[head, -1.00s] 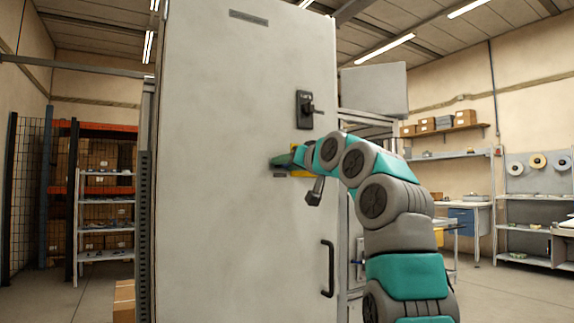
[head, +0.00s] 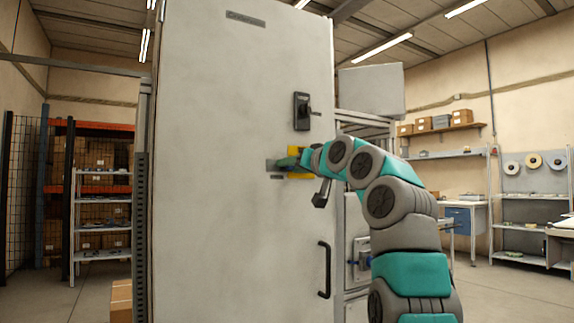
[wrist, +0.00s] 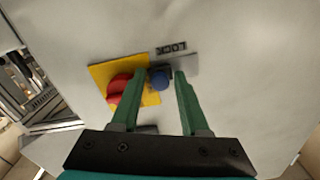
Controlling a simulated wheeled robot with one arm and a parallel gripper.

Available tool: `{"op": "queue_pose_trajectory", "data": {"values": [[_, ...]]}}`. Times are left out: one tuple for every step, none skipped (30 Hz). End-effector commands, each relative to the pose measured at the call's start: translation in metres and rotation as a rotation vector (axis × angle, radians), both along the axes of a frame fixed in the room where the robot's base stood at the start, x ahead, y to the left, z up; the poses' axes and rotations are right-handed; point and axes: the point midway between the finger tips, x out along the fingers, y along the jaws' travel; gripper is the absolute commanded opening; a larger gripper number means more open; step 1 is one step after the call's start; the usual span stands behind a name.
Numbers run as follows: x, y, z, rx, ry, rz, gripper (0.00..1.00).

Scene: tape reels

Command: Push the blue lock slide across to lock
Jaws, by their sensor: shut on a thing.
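The blue lock slide (wrist: 160,79) shows in the wrist view as a blue knob on a grey strip (wrist: 184,62) of the cabinet door. My gripper (wrist: 161,75) is shut on it, with one green finger on each side. A dark label that seems to read LOCK (wrist: 171,47) sits above the knob. The slide is hidden behind my gripper (head: 284,162) in the head view, where the gripper is at the door beside a yellow plate (head: 294,153).
A red rotary switch (wrist: 119,88) on the yellow plate is close to the left finger. A black latch handle (head: 302,111) is above my gripper and a black pull handle (head: 325,270) below, both on the door. Shelving (head: 102,215) stands at left.

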Motion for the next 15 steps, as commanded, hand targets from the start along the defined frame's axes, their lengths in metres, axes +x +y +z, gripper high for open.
{"op": "queue_pose_trajectory", "data": {"values": [[0.0014,-0.0032,0.0006,0.003,-0.002,-0.006,0.00],[0.0014,-0.0035,0.0006,0.003,-0.002,-0.006,0.00],[0.0014,-0.0037,0.0008,0.003,-0.003,-0.008,0.00],[0.0015,-0.0037,0.0007,0.003,-0.003,-0.008,0.47],[0.0015,-0.0040,0.0008,0.003,-0.003,-0.008,0.51],[0.0016,-0.0041,0.0007,0.003,-0.003,-0.008,0.55],[0.0015,-0.0041,0.0007,0.003,-0.002,-0.009,0.56],[0.0015,-0.0041,0.0007,0.003,-0.002,-0.009,0.56],[0.0015,-0.0041,0.0008,0.003,-0.002,-0.009,0.56],[0.0015,-0.0041,0.0007,0.003,-0.002,-0.009,0.56],[0.0015,-0.0041,0.0007,0.003,-0.002,-0.009,0.56],[0.0015,-0.0041,0.0007,0.003,-0.002,-0.009,0.56],[0.0015,-0.0042,0.0007,0.003,-0.002,-0.009,0.56],[0.0014,-0.0042,0.0008,0.003,-0.002,-0.009,0.56],[0.0014,-0.0042,0.0007,0.003,-0.002,-0.009,0.56]]}}
